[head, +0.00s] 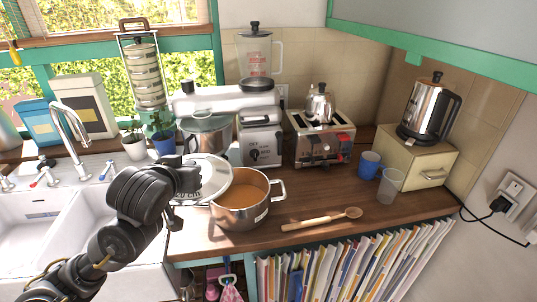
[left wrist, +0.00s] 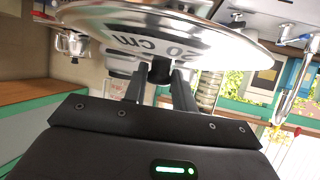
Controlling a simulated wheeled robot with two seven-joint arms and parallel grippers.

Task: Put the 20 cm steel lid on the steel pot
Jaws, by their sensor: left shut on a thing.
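The steel lid (head: 212,177), with dark "20 cm" lettering, is held up at the left of the steel pot. Its near left part is hidden by my left arm. In the left wrist view the lid (left wrist: 205,45) spans the top, and my left gripper (left wrist: 160,74) is shut on its dark knob. The steel pot (head: 240,217) stands on the wooden counter, uncovered, with orange-brown food inside and a handle at right. In the picture the lid overlaps the pot's left rim; I cannot tell the height gap. My right gripper is in neither view.
A wooden spoon (head: 322,219) lies right of the pot. A stand mixer (head: 225,102), toaster (head: 319,140), blue cup (head: 369,163) and clear glass (head: 390,184) stand behind and right. The sink (head: 92,215) is left. The wooden counter (head: 310,190) is clear around the spoon.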

